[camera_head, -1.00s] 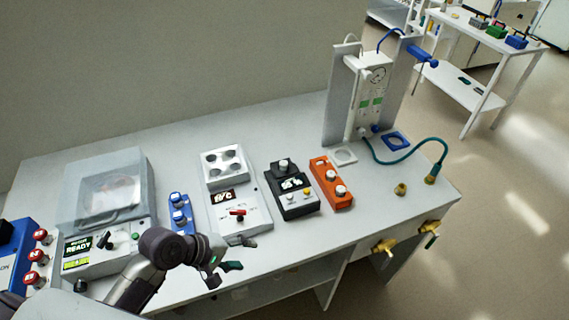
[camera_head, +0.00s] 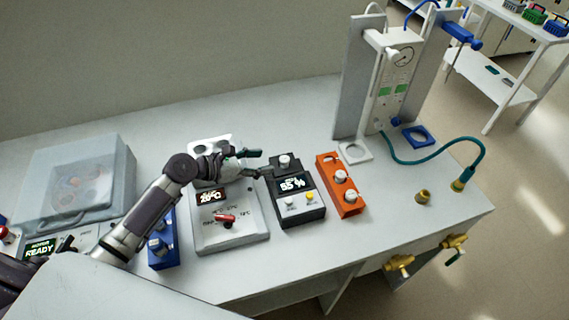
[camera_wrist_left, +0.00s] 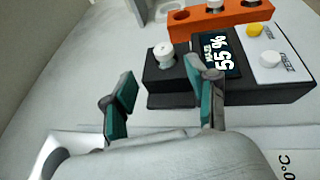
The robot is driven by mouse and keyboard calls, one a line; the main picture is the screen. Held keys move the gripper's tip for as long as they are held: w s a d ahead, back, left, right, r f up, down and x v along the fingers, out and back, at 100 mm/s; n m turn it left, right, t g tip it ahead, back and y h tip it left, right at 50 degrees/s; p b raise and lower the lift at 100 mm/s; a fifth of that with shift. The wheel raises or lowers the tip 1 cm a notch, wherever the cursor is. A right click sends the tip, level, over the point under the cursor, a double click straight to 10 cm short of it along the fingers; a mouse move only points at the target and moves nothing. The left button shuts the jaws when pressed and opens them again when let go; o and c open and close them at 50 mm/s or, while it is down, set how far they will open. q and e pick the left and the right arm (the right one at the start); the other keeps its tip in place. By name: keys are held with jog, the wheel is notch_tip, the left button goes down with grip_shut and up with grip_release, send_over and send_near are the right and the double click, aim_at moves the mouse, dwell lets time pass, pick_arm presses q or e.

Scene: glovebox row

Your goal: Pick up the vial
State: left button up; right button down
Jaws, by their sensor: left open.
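A white-capped vial (camera_head: 285,160) stands upright in the back part of a black device (camera_head: 300,201) whose display reads a percentage. In the wrist view the vial (camera_wrist_left: 164,52) shows beyond the gap between my fingertips, apart from them. My left gripper (camera_head: 259,162) is open and empty, just left of the vial and above the table. Its two teal-padded fingers (camera_wrist_left: 166,103) are spread in the wrist view. The vial's lower body is hidden in the device. More white-capped vials stand in the orange rack (camera_head: 352,207). My right gripper is not in view.
A white device with a red lever (camera_head: 243,234) lies left of the black one, partly under my left arm. A blue rack (camera_head: 165,250) and a clear-lidded machine (camera_head: 110,160) are further left. A tall stand (camera_head: 352,90) with a teal hose is behind right.

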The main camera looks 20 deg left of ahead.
aim_at(281, 160)
pick_arm(q)
jog(key=shift+r+p+x, duration=0.2)
jog(key=shift+p+x, duration=0.15)
jog(key=shift+x, duration=0.75)
jog(key=shift+w+d+f+p, duration=0.1)
jog(key=shift+w+d+p, duration=0.2)
jog(key=shift+d, duration=0.3)
jog(key=shift+w+d+f+p, duration=0.1)
jog(key=shift+w+d+p, duration=0.2)
jog(key=shift+d, duration=0.3)
jog(key=shift+x, duration=1.05)
jog(key=shift+w+f, duration=0.1)
jog(key=shift+f, duration=0.1)
jog(key=shift+a, duration=0.1)
jog(key=shift+c, duration=1.3)
grip_shut()
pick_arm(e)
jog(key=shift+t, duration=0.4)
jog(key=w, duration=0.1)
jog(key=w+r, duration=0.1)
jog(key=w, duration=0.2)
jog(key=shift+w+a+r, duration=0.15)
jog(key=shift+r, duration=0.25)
